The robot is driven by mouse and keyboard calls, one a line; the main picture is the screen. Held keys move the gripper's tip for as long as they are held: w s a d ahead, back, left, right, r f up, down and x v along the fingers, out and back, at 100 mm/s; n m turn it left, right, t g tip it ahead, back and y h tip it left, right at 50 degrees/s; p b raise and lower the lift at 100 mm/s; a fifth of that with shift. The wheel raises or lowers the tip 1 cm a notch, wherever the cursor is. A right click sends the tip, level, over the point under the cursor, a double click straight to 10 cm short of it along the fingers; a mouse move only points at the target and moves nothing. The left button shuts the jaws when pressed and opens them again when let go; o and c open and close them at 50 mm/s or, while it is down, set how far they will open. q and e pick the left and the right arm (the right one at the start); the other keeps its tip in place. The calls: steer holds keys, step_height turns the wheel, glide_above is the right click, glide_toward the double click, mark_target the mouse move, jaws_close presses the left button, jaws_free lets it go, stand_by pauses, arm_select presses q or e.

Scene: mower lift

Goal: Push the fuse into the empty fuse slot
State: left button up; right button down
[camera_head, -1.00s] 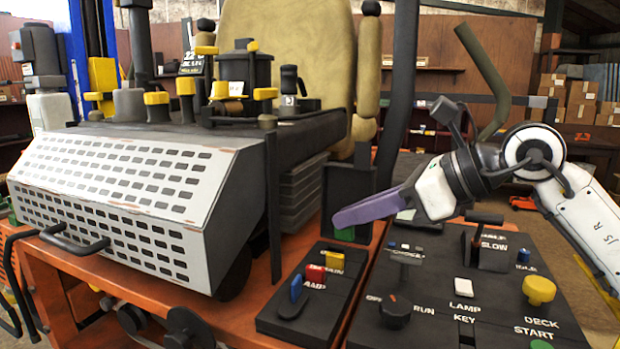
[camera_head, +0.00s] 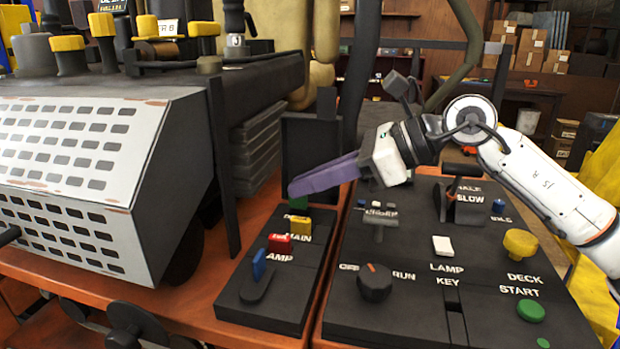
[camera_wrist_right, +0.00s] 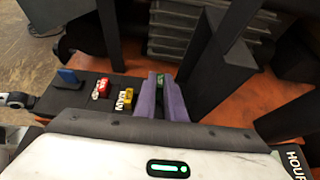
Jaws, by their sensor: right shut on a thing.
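My right gripper (camera_head: 322,176) has purple fingers and is shut on a green fuse (camera_head: 298,203). It holds the fuse at the far end of the black fuse block (camera_head: 240,300). The fuse shows between the fingers (camera_wrist_right: 161,98) in the right wrist view as a small green piece (camera_wrist_right: 160,76). Its lower end is mostly hidden, so I cannot tell how deep it sits in the empty slot, which is also hidden. Yellow (camera_head: 301,228), red (camera_head: 279,243) and blue (camera_head: 259,264) fuses stand in the block. My left gripper is not in view.
A black upright panel (camera_head: 312,140) stands just behind the fuse block. A control panel (camera_head: 410,310) with a lever, knobs and buttons lies to the right. The grey perforated mower cover (camera_head: 75,170) is at the left. Orange deck surface (camera_head: 190,305) surrounds the block.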

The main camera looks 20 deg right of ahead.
steer(key=shift+f, duration=0.25)
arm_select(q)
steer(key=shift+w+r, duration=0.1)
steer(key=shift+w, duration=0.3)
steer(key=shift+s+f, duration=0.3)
